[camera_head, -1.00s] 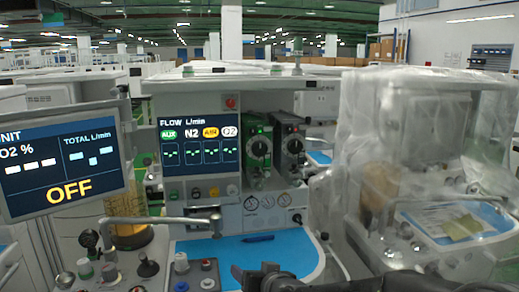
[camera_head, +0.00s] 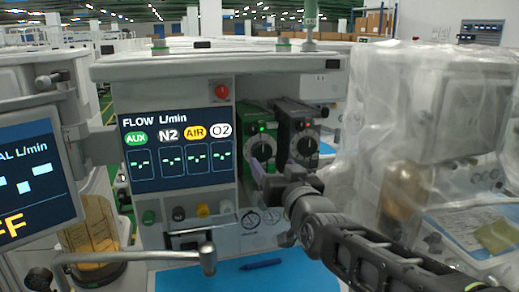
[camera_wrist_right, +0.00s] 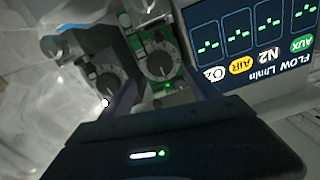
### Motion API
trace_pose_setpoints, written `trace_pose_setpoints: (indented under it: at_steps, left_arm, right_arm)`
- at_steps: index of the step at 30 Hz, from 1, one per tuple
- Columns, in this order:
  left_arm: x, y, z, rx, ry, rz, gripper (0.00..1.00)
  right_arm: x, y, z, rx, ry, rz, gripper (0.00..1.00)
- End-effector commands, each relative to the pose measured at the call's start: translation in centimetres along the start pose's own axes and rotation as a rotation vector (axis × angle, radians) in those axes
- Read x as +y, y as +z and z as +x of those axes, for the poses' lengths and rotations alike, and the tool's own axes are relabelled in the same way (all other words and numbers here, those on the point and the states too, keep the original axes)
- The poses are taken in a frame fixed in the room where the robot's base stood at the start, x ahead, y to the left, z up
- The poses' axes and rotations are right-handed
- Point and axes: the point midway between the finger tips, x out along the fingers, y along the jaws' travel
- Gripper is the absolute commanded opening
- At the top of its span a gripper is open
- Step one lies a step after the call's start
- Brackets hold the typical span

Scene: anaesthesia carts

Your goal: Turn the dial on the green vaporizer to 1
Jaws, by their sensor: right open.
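The green vaporizer (camera_head: 257,116) stands on the machine, right of the flow screen. Its round dark dial (camera_head: 263,147) faces me and also shows in the right wrist view (camera_wrist_right: 158,67). My right gripper (camera_head: 272,172) is open, just in front of and slightly below this dial, partly covering the vaporizer's lower part. The dial's numbers are too small to read. My left gripper is not in view.
A dark vaporizer with its own dial (camera_head: 304,147) stands close on the right. The flow screen (camera_head: 180,150) is close on the left. A plastic-covered machine (camera_head: 395,100) stands at right. A blue work surface (camera_head: 235,278) with a pen lies below.

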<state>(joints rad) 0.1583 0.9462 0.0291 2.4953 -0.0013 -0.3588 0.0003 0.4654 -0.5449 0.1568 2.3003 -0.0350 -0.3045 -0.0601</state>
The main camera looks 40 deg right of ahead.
Motion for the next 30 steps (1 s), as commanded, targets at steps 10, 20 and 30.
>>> trace_pose_setpoints:
  at_steps: [10, 20, 30]
  left_arm:
    - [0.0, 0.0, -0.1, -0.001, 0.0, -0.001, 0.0]
    - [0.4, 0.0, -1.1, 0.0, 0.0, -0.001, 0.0]
    - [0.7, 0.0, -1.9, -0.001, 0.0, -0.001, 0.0]
  right_arm:
    - [0.0, 0.1, 0.3, -0.002, 0.0, 0.0, 0.7]
    - [0.0, 0.0, 4.2, -0.006, 0.0, 0.0, 0.7]
    - [0.0, 0.1, 7.8, -0.002, 0.0, 0.001, 0.7]
